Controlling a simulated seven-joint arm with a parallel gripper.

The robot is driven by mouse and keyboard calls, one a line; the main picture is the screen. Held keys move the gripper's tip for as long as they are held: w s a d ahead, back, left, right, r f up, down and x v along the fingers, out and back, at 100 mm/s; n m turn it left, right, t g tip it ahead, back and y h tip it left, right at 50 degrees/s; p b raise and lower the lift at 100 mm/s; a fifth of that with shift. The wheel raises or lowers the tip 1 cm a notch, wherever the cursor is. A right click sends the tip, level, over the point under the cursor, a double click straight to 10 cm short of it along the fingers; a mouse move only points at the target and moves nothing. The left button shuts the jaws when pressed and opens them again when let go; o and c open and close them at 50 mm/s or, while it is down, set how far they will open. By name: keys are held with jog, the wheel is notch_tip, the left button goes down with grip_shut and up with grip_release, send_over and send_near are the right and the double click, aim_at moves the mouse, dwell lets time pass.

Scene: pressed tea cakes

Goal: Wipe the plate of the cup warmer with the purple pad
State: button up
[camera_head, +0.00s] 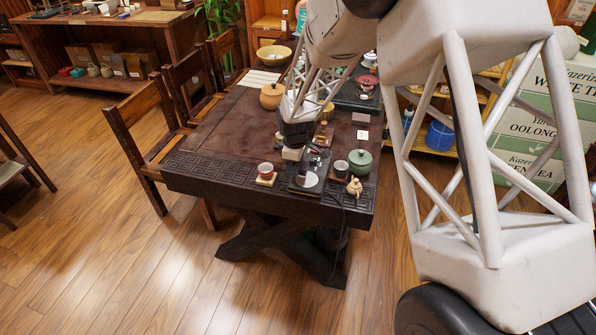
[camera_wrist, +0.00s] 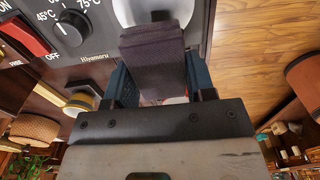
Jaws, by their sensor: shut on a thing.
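The cup warmer (camera_head: 300,188) is a dark box with a pale round plate (camera_head: 309,180) near the table's front edge. In the wrist view its panel (camera_wrist: 98,22) carries a temperature dial, a red switch and lettering. The dark purple pad (camera_wrist: 153,62) is between the two blue fingers of my gripper (camera_wrist: 157,82), which is shut on it. Beyond the pad, part of the pale plate (camera_wrist: 150,10) shows. Whether pad and plate touch cannot be told. In the head view my gripper (camera_head: 293,152) is at the warmer's far left side, and the pad is not clearly visible.
The table's front left (camera_head: 215,172) is clear.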

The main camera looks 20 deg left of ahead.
jog(key=shift+r, duration=2.6)
